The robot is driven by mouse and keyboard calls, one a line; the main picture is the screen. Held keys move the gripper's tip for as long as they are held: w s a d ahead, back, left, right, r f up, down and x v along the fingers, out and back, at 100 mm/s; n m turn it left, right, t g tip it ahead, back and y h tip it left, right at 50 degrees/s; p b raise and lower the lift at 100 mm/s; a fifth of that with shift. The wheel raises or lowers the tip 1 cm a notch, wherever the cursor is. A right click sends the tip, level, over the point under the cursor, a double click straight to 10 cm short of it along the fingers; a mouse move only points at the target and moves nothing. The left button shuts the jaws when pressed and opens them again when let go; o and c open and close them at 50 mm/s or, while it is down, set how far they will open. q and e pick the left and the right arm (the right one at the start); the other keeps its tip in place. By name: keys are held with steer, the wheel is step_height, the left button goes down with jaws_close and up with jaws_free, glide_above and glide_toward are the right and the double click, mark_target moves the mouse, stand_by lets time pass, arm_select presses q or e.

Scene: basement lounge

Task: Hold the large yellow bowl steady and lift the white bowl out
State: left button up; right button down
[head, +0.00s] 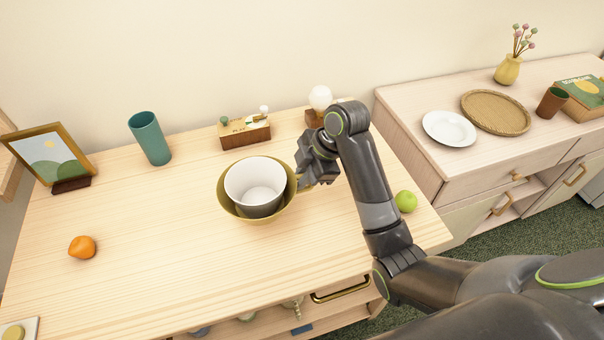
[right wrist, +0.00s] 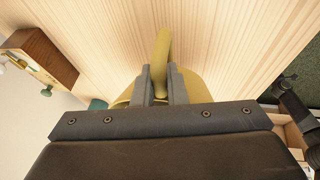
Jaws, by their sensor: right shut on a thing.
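The large yellow bowl (head: 228,205) stands on the wooden table, left of my right gripper. The white bowl (head: 262,172) sits inside it, its rim above the yellow rim. My right gripper (head: 303,182) is at the right side of the yellow bowl. In the right wrist view its fingers (right wrist: 159,85) are shut on a curved, upright part of the yellow bowl (right wrist: 163,48); whether this is a handle or rim is hard to tell. The white bowl is hidden there. My left gripper is not in view.
An orange (head: 82,247), picture frame (head: 55,155), teal cup (head: 150,138), wooden box (head: 245,133) and green apple (head: 406,201) stand around the bowls. A white plate (head: 449,128) and woven tray (head: 496,111) lie on the right-hand cabinet. The table's left and front are mostly clear.

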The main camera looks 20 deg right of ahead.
mark_target(302, 191)
steer(key=shift+f+b, duration=1.2)
steer(key=shift+f, duration=1.3)
steer(key=shift+f, duration=0.4)
steer(key=shift+s+f, duration=0.15)
stand_by(1.7)
